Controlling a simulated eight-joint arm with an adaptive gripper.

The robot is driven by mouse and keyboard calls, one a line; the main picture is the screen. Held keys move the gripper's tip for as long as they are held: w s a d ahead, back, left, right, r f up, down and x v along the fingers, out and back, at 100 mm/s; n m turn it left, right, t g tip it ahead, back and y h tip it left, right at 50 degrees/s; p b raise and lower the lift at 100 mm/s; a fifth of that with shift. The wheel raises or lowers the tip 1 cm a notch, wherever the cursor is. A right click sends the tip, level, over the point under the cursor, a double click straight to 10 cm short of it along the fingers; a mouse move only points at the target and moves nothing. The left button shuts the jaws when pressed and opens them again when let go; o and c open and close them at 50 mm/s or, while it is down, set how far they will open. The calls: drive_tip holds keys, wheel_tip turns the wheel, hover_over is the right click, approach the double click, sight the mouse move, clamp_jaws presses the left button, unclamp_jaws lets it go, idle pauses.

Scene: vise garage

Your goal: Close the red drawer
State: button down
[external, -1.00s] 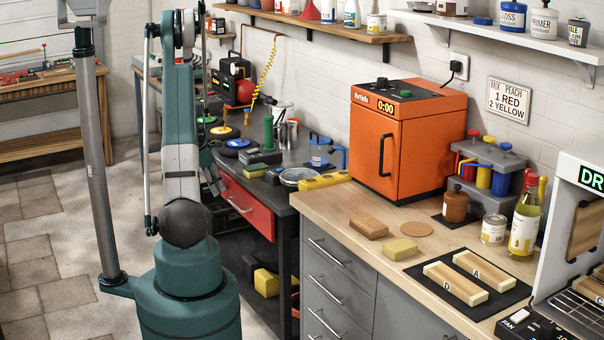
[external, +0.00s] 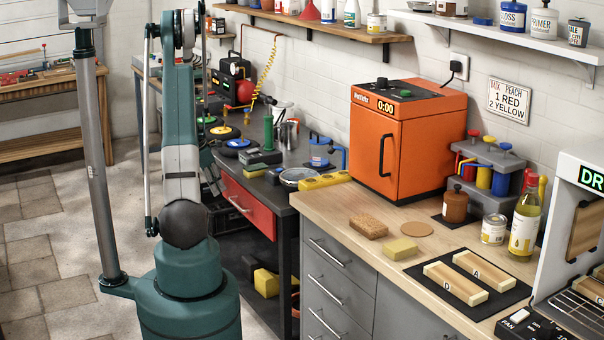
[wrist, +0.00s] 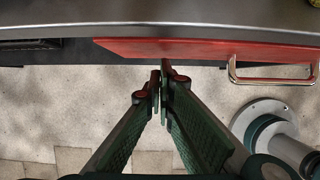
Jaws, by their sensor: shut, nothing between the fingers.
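The red drawer (external: 246,207) is under the dark workbench at the centre left of the external view, its metal handle on the front. In the wrist view its red front (wrist: 200,47) shows as a strip along the bench edge, with the handle (wrist: 275,78) at the right. How far out the drawer stands is hard to tell. My gripper (wrist: 163,82) is shut and empty, its fingertips close to the drawer front and left of the handle. I cannot tell whether they touch it. In the external view my arm largely hides the gripper and the drawer's left end.
An open shelf below holds a yellow item (external: 265,283). Grey drawers (external: 335,270) under a wooden counter stand to the right. Bare stone floor (wrist: 60,110) lies in front of the bench.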

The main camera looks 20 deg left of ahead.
drive_tip(key=s+a+r+p, duration=0.2)
drive_tip(key=s+a+r, duration=0.2)
drive_tip(key=r, duration=0.5)
drive_tip(key=shift+s+a, duration=0.4)
drive_tip(key=shift+a, duration=0.1)
drive_tip(key=shift+r, duration=0.15)
drive_tip(key=s+d+r+m+t+y, duration=0.1)
drive_tip(key=s+d+r+m, duration=0.5)
drive_tip(key=d+r, duration=0.35)
drive_tip(key=s+d+r+m+y, duration=0.1)
drive_tip(key=s+d+r+m, duration=0.55)
drive_tip(key=d+r, duration=0.35)
drive_tip(key=s+d+r+m+t, duration=0.1)
drive_tip(key=s+d+m, duration=0.2)
drive_tip(key=s, duration=0.4)
drive_tip(key=s+d+r+m+t, duration=0.1)
drive_tip(key=s+d+r+m, duration=0.1)
drive_tip(key=s+d+m, duration=0.2)
drive_tip(key=s+d+r+m+t+y, duration=0.1)
drive_tip(key=s+d+r+m, duration=0.1)
drive_tip(key=s+d+m, duration=0.2)
drive_tip(key=shift+s+d+r+m, duration=0.2)
drive_tip(key=shift+s+m, duration=1.55)
drive_tip(key=shift+s, duration=2.3)
